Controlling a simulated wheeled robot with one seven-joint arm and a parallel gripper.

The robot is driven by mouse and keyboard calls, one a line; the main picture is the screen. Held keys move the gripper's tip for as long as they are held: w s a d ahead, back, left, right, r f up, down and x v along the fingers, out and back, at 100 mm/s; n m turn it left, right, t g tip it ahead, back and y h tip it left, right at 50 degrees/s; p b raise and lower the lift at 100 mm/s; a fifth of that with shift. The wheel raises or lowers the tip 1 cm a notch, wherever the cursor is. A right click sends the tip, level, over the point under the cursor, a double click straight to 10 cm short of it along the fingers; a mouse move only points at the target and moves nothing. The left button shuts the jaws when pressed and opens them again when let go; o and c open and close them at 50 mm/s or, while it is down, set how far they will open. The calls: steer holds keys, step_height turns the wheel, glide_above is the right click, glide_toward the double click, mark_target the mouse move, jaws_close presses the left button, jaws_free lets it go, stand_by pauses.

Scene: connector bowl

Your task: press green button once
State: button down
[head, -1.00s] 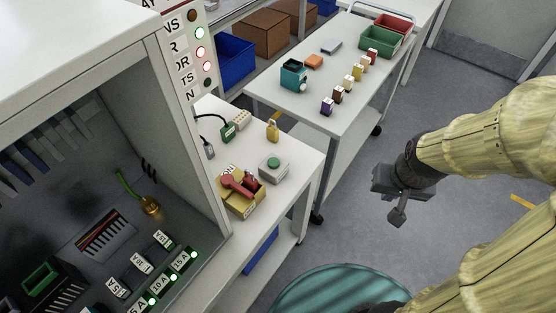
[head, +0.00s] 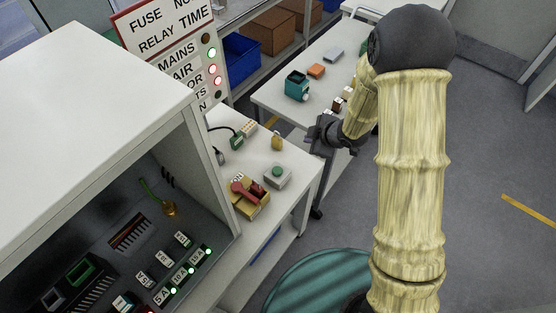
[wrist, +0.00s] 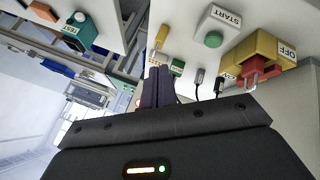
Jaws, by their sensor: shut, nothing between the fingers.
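The green button (head: 278,171) sits on a grey-white box (head: 277,180) on the white bench, beside a yellow box with a red lever. The wrist view shows the green button (wrist: 213,39) on its box labelled START (wrist: 222,22), upper right of the fingers. My gripper (head: 316,143) is to the right of the button and above it, apart from it, over the gap by the bench's right edge. Its fingers (wrist: 158,88) are together and empty in the wrist view.
The yellow box with the red lever (head: 249,197), labelled OFF in the wrist view, stands close to the button box. A second table (head: 270,97) holds a teal device (head: 297,86).

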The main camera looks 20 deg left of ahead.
mark_target(281, 171)
steer(key=shift+s+a+f+n+g+y+p, duration=0.8)
steer(key=shift+s+a+f+n+g+y, duration=0.65)
steer(key=shift+s+a+n, duration=1.9)
steer(key=shift+m, duration=0.55)
steer(key=f+b, duration=0.2)
steer(key=w+f+b, duration=0.1)
steer(key=f+b, duration=0.1)
steer(key=f, duration=0.1)
steer(key=w+a+f+b, duration=0.1)
steer(key=f+b, duration=0.1)
steer(key=shift+w+a+f, duration=0.1)
steer(key=shift+f, duration=0.2)
steer(key=shift+f, duration=0.1)
steer(key=shift+f+b, duration=0.35)
steer(key=shift+b, duration=0.05)
steer(key=shift+f+b, duration=0.4)
steer(key=shift+f, duration=0.05)
steer(key=shift+r+p, duration=0.7)
steer(key=shift+r, duration=0.25)
